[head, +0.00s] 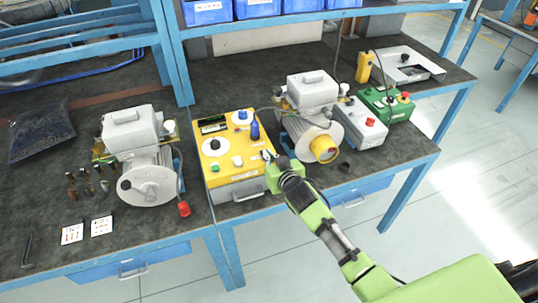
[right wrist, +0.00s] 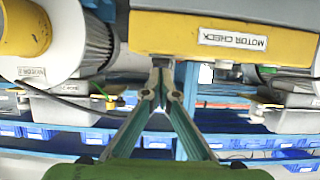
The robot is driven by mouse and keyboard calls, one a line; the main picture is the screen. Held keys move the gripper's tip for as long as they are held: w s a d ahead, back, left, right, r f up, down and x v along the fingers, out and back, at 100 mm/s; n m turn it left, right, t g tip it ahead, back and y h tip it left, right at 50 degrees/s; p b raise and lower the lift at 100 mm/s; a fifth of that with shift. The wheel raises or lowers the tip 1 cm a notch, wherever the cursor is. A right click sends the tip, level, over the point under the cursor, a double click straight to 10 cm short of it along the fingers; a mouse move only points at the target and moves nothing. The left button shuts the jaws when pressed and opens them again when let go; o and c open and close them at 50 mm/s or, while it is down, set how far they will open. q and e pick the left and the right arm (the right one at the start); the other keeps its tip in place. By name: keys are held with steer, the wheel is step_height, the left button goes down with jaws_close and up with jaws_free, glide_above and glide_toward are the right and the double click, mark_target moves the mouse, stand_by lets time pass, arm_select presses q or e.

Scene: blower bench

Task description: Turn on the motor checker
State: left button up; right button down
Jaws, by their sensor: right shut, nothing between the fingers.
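The motor checker (head: 228,177) is a yellow box on the bench. Its top has a dark display (head: 213,122), a black knob (head: 215,143), a green button (head: 215,168), white parts and blue controls (head: 255,130). In the right wrist view its yellow front (right wrist: 160,32) appears upside down with a label reading MOTOR CHECK (right wrist: 232,40). My right gripper (head: 267,156) is at the box's right front corner. Its fingertips (right wrist: 160,66) are together and empty, close to the box; contact cannot be told. The gripper hides part of that corner. My left gripper is not in view.
Blower motors stand left (head: 150,180) and right (head: 309,92) of the checker. A grey box (head: 361,125) with a red button and a green box (head: 386,104) stand farther right. Small tools and cards (head: 72,234) lie at left. The front right bench corner is mostly clear.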

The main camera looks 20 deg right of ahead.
steer(key=shift+f, duration=0.15)
steer(key=shift+s+f+b, duration=0.15)
steer(key=shift+f+b, duration=0.25)
steer(key=shift+f, duration=0.2)
steer(key=shift+r, duration=0.15)
steer(key=shift+r+p, duration=0.1)
steer(key=shift+p, duration=0.2)
steer(key=shift+r+p, duration=0.7)
steer(key=shift+r, duration=0.05)
